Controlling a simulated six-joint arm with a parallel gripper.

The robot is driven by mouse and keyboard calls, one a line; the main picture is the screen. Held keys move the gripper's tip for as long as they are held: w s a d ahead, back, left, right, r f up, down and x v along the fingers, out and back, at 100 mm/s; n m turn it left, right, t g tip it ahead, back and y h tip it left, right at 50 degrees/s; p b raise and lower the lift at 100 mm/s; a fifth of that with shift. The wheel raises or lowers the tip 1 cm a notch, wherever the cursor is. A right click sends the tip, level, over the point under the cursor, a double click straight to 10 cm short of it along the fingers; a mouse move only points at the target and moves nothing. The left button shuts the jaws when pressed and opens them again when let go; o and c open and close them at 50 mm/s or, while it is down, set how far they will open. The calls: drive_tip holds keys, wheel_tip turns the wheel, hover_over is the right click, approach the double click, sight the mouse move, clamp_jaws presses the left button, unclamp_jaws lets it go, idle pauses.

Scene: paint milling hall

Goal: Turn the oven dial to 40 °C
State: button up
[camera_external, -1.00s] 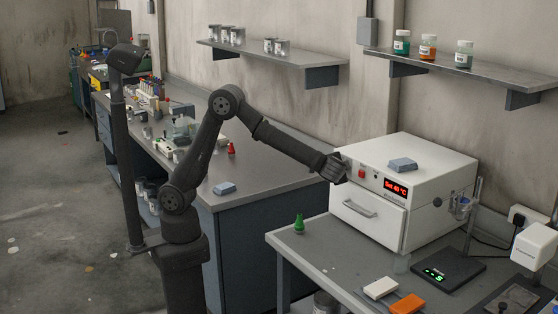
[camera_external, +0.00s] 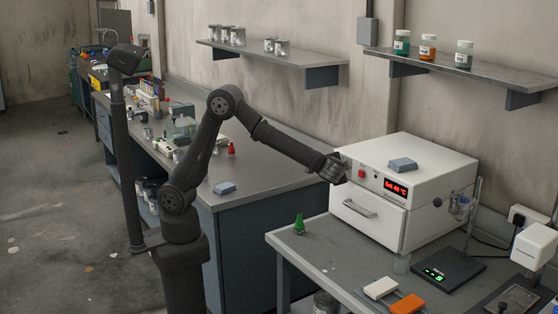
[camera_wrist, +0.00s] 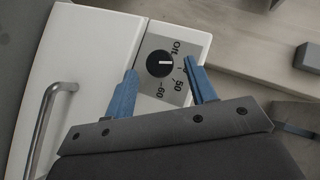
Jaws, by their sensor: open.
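The white oven (camera_external: 430,172) stands on the grey bench. Its red display (camera_external: 395,188) is small and appears to read "Set 40 °C". My gripper (camera_external: 345,172) is at the upper left of the oven front and hides the dial in the external view. In the wrist view the black dial (camera_wrist: 154,66) sits on a grey scale plate. Its white pointer line points right in the picture. "Off", "50" and "60" are legible; the 40 mark is hidden or unclear near the right finger. My open gripper's blue fingers (camera_wrist: 160,67) are on either side of the dial, apart from it.
The oven door handle (camera_external: 359,207) is below the dial area. A red switch (camera_external: 362,173) lies between my gripper and the display. A blue-grey block (camera_external: 402,165) rests on the oven top. A green bottle (camera_external: 299,224) stands on the bench, left of the oven.

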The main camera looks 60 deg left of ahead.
drive_tip(key=v, duration=1.5)
drive_tip(key=shift+s+d, duration=0.25)
drive_tip(key=shift+d, duration=0.05)
drive_tip(key=shift+r, duration=0.1)
drive_tip(key=x, duration=1.7)
drive_tip(key=shift+w+a, duration=0.2)
drive_tip(key=shift+a, duration=0.05)
drive_tip(key=v, duration=1.8)
drive_tip(key=w+a+f+n+g+h, duration=0.1)
drive_tip(key=w+a+f+n+h, duration=0.2)
drive_tip(key=w+a+h, duration=0.6)
drive_tip(key=shift+w+a+f+n, duration=0.25)
drive_tip(key=shift+w+a+n, duration=0.4)
drive_tip(key=shift+a+n, duration=0.75)
